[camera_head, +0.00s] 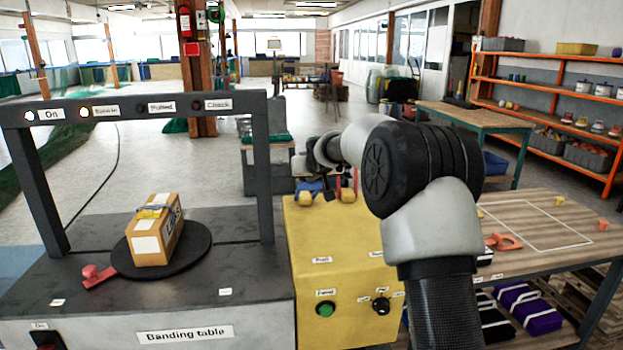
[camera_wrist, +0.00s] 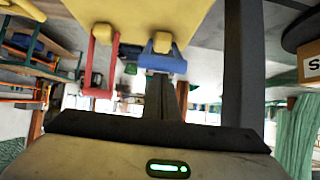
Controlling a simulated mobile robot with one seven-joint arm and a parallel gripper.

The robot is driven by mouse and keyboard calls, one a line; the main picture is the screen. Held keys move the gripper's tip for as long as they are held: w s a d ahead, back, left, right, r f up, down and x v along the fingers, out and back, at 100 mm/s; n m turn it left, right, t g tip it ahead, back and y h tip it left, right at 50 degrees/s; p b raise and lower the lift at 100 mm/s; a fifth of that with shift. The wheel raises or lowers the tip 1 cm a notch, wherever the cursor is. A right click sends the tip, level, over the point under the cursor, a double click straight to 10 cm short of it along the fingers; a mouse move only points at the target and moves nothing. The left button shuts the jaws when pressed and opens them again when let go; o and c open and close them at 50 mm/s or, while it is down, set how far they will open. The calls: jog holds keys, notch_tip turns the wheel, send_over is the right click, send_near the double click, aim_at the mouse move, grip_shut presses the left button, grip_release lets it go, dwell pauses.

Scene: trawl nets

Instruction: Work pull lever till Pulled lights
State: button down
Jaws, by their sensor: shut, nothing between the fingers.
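The yellow cabinet (camera_head: 345,235) carries two U-shaped levers on its far top edge. The blue lever (camera_head: 309,188) is on the left, the red lever (camera_head: 347,181) on the right. In the inverted wrist view the blue lever (camera_wrist: 163,64) is right of the red lever (camera_wrist: 101,55). My gripper (camera_wrist: 161,82) is shut and empty, its tips at the blue lever's crossbar; I cannot tell whether they touch. My arm hides part of the cabinet. The Pulled lamp (camera_head: 140,109) is dark; the On lamp (camera_head: 29,115) and the lamp beside it (camera_head: 84,112) are lit.
A strapped carton (camera_head: 155,232) sits on the dark round plate (camera_head: 190,265) of the banding table (camera_head: 230,250), under the lamp frame (camera_head: 262,165). A red handle (camera_head: 97,276) lies beside it. A wooden bench (camera_head: 530,225) stands right of the cabinet.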

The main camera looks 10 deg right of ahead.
aim_at(311, 188)
jog(key=shift+s+f+g, duration=0.15)
jog(key=shift+s+f, duration=0.25)
jog(key=shift+f, duration=0.3)
jog(key=shift+s+f+g, duration=0.15)
jog(key=shift+s+f, duration=0.2)
jog(key=shift+f, duration=0.35)
jog(key=shift+r, duration=0.1)
notch_tip(311, 188, up, 7)
jog(key=w+p, duration=0.2)
jog(key=p, duration=0.1)
jog(key=s+b, duration=0.1)
jog(key=s, duration=0.9)
jog(key=shift+f, duration=0.35)
